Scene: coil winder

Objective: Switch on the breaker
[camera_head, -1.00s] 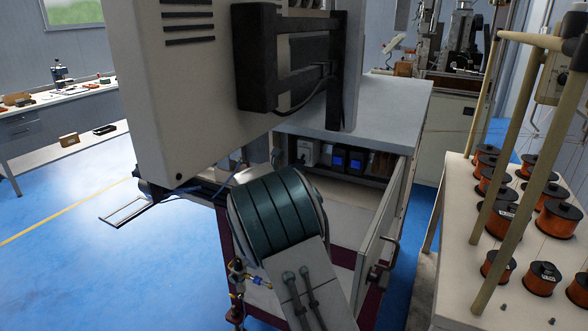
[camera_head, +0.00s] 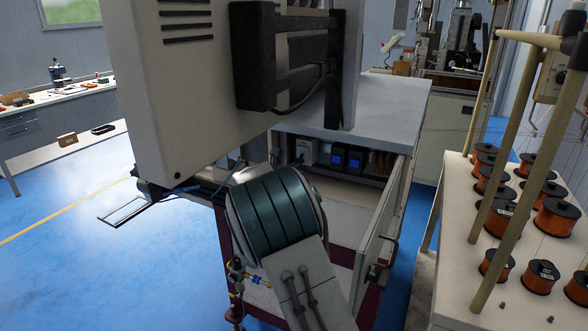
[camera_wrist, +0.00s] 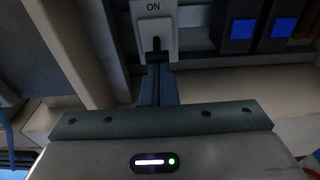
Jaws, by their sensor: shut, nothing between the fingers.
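The breaker is a pale switch (camera_wrist: 155,26) marked ON at its top in the wrist view. Its small black lever (camera_wrist: 156,44) shows well below the ON mark. My gripper (camera_wrist: 158,68) is shut and empty, its fingertips just below the lever. I cannot tell whether they touch it. In the head view the breaker (camera_head: 304,151) sits inside the open cabinet (camera_head: 352,115), left of two blue-lit modules. My gripper is hidden there behind the machine and my arm.
Two blue-faced modules (camera_wrist: 262,26) stand right of the breaker. The open cabinet door (camera_head: 382,225) juts out at the right. A grey upright panel (camera_wrist: 92,45) is to the left in the wrist view. A spool table (camera_head: 455,240) stands at the far right.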

